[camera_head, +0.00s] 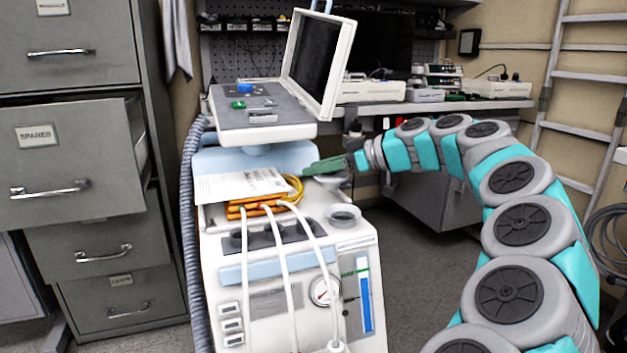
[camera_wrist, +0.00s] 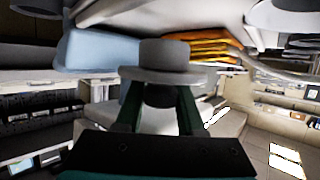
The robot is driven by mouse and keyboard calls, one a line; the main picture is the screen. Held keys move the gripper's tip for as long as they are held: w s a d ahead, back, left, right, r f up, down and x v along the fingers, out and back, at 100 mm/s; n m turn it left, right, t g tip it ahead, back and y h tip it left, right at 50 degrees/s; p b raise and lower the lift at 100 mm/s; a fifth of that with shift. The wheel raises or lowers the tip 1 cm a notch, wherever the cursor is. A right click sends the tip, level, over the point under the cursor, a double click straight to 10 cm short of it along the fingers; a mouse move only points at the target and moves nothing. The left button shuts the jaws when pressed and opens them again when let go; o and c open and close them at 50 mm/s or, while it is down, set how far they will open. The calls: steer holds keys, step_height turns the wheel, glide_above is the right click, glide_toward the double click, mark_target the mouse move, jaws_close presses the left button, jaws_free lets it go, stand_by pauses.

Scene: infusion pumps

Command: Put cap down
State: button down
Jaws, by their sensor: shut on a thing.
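My gripper (camera_head: 312,169) reaches in from the right, over the back right part of the white machine's top (camera_head: 312,225). In the wrist view its green fingers are shut on a grey cap (camera_wrist: 165,77). The cap has a wide flat flange, a narrower round top and a darker stub between the fingers. In the head view I cannot clearly make out the held cap. A grey round dish-like piece (camera_head: 329,183) shows just below the fingers; I cannot tell whether they touch. A grey open cup (camera_head: 343,216) stands nearer on the machine's top.
A paper sheet (camera_head: 240,186) and orange packs (camera_head: 258,207) with yellow tubing lie left of my gripper. White hoses run down the machine's front. A screen (camera_head: 318,57) on a tray (camera_head: 258,112) rises above. A workbench (camera_head: 455,105) stands behind; grey file cabinets (camera_head: 75,160) stand left.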

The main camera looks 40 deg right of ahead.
mark_target(340, 175)
steer(key=shift+w+a, duration=0.15)
steer(key=shift+w, duration=0.1)
steer(key=f, duration=0.2)
steer(key=shift+w+a+f, duration=0.2)
steer(key=shift+w+f, duration=0.1)
steer(key=shift+f, duration=0.4)
steer(key=shift+f, duration=0.15)
steer(key=c, duration=0.5)
jaws_free()
steer(key=shift+r, duration=0.2)
steer(key=v, duration=1.2)
steer(key=shift+b, duration=0.3)
